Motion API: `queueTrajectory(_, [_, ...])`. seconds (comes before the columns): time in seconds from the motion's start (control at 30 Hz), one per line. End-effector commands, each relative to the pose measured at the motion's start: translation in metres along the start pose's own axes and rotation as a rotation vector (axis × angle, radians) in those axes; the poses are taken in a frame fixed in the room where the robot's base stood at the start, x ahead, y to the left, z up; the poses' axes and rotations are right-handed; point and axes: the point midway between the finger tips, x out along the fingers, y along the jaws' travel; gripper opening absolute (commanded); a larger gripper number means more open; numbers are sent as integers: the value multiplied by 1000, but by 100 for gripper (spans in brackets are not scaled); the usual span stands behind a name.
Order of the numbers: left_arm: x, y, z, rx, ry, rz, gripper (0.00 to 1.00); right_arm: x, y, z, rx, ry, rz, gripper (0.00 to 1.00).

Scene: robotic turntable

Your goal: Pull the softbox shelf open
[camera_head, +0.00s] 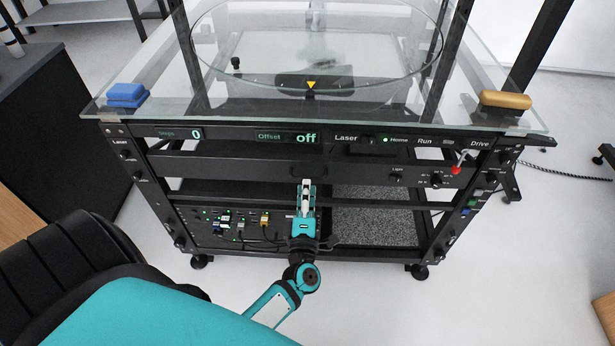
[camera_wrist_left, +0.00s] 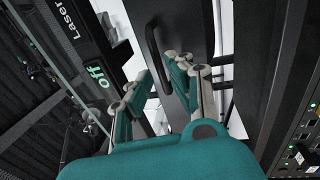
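The dark shelf front (camera_head: 230,168), which I take to be the softbox shelf, runs across the turntable frame below the display panel. It appears pushed in, level with the frame. In the left wrist view, a black bar handle (camera_wrist_left: 153,52) stands out from a dark panel (camera_wrist_left: 178,35). My left gripper (camera_head: 307,183) is in front of the frame near the middle of the shelf front. In the wrist view its fingers (camera_wrist_left: 158,75) are apart, with the handle just beyond the tips and nothing held. I cannot tell whether a finger touches the panel. My right gripper is out of view.
A glass top (camera_head: 450,110) overhangs the frame, with a blue block (camera_head: 127,95) and a tan block (camera_head: 505,101) on its corners. The display panel (camera_head: 225,134) is just above. Cables and connectors (camera_head: 240,222) are below left.

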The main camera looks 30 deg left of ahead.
Motion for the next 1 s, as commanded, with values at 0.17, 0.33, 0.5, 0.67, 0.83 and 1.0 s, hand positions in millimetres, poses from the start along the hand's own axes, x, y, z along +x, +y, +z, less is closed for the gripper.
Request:
queueTrajectory(0.17, [27, 0, 0, 2, 0, 1, 19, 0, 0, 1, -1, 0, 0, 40])
queueTrajectory(0.33, [38, 0, 0, 2, -1, 0, 19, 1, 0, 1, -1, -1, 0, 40])
queueTrajectory(0.5, [40, 0, 0, 2, 0, 0, 19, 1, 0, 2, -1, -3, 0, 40])
queueTrajectory(0.67, [39, 0, 0, 2, 0, 0, 14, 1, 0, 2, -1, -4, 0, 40])
queueTrajectory(0.83, [39, 0, 0, 2, 0, 0, 0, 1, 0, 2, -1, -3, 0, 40])
queueTrajectory(1.0, [39, 0, 0, 2, -1, -1, 0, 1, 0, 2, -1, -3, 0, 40])
